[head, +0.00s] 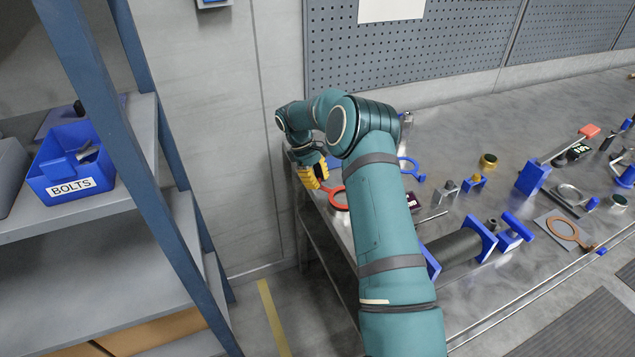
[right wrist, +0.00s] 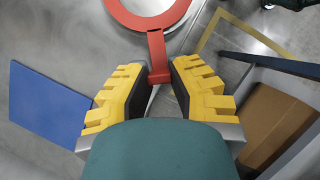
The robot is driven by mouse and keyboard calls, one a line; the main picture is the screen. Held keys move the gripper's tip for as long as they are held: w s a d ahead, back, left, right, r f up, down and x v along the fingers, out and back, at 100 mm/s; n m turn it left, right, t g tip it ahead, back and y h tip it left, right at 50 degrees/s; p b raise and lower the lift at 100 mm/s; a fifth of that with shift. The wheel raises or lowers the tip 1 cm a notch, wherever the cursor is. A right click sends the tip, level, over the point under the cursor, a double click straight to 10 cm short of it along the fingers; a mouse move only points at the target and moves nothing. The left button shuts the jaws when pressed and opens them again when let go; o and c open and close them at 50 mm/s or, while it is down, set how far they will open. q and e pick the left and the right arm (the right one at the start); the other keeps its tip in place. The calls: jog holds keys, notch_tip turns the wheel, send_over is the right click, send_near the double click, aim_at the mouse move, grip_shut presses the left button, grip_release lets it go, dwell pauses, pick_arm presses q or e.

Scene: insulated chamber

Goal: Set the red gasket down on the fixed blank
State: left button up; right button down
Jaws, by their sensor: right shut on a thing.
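The red gasket is a flat ring with a short handle. It shows in the head view (head: 332,200) at the left end of the steel bench and at the top of the right wrist view (right wrist: 158,45). My right gripper (head: 322,174) has yellow ridged fingers and is shut on the end of the gasket's handle, with the ring pointing away from the palm. The wrist view shows the fingertips (right wrist: 160,78) on both sides of the handle. I cannot tell which thing is the fixed blank; my right arm covers part of the bench. My left gripper is not in view.
A blue-posted shelf (head: 172,225) with a blue BOLTS bin (head: 65,195) stands left. A pegboard (head: 400,55) is behind.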

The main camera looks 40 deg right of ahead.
jog(key=shift+f, duration=0.2)
jog(key=shift+r, duration=0.1)
jog(key=c, duration=0.9)
grip_release()
jog(key=shift+c, duration=0.2)
